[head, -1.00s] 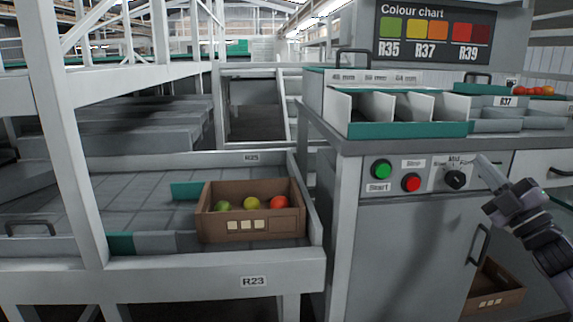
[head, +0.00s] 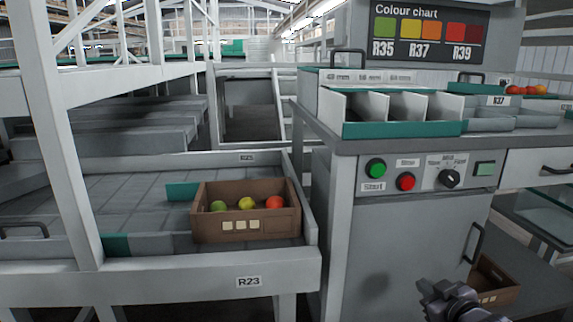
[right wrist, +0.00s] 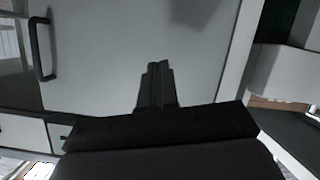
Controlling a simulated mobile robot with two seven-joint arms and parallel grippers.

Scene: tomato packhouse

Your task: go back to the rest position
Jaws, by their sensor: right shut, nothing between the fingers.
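My right gripper (head: 436,289) is low in front of the grey cabinet door (head: 400,235), below the control panel, in the head view. It is shut and holds nothing. In the right wrist view its closed fingers (right wrist: 157,85) point at the plain cabinet door (right wrist: 110,60). The fingers appear apart from the door, though the gap is hard to judge. My left gripper is not in view.
The control panel (head: 428,175) has a green button, a red button and a dial. A brown crate (head: 207,235) with several tomatoes stands on the grey conveyor at left. Another brown crate (head: 492,283) is low at right, near my right gripper. The cabinet handle (head: 475,245) sticks out.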

